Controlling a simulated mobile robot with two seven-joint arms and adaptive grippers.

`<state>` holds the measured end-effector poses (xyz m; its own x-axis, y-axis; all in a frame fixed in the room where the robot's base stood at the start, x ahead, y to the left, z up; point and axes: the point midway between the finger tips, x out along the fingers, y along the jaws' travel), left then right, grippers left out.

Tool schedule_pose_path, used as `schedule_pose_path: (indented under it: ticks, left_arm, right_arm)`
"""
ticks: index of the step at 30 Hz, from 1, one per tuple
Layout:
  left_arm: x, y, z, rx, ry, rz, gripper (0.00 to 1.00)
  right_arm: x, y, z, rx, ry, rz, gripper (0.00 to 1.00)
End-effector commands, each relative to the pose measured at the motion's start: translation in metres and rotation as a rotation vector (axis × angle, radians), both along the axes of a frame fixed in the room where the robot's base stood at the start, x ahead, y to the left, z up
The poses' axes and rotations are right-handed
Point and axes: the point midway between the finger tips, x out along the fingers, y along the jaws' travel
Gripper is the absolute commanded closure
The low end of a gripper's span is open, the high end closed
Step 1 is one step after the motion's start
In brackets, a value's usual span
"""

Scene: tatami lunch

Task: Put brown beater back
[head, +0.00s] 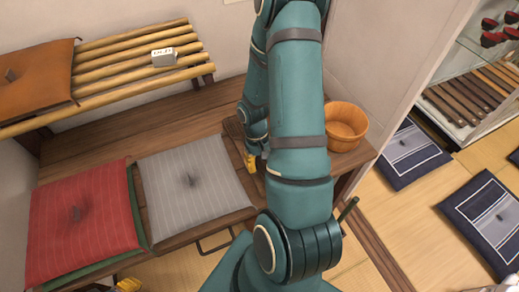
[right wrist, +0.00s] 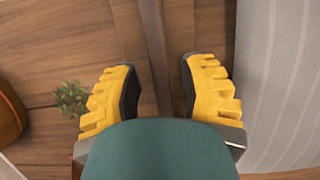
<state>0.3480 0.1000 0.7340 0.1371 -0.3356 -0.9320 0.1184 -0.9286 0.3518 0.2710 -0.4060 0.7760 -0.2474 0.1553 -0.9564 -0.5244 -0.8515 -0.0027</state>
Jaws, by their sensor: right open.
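I cannot make out a brown beater for certain in either view. My right gripper (head: 250,163) is low over the wooden bench, just right of the grey striped cushion (head: 205,172) and mostly hidden by my right arm. In the right wrist view its yellow fingers (right wrist: 157,88) are spread apart with nothing held between them. A narrow brown wooden strip (right wrist: 155,45) runs between the fingers; I cannot tell what it belongs to. A dark stick-like piece (head: 348,208) shows beside my right arm at the bench's front. Part of my left gripper (head: 128,285) shows at the bottom edge.
A round wooden tub (head: 346,122) stands on the bench's right end. A red cushion (head: 83,212) lies at the left. A slatted rack (head: 135,60) with an orange-brown cushion (head: 38,80) is behind. Dark blue cushions (head: 410,152) lie on the tatami. A small plant (right wrist: 70,98) shows near the fingers.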

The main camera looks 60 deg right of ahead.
Motion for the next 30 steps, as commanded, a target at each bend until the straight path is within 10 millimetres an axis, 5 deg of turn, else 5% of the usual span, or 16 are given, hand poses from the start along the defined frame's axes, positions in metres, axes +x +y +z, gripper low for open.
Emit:
schedule_pose_path:
  ticks: [15, 30]
  left_arm:
    - [0.0, 0.0, 0.0, 0.0, 0.0, 0.0, 0.53]
    - [0.0, 0.0, 0.0, 0.0, 0.0, 0.0, 0.53]
  right_arm:
    - [0.024, -0.015, 0.091, -0.002, -0.005, 0.002, 0.58]
    - [0.027, -0.017, 0.105, 0.0, -0.001, 0.001, 0.58]
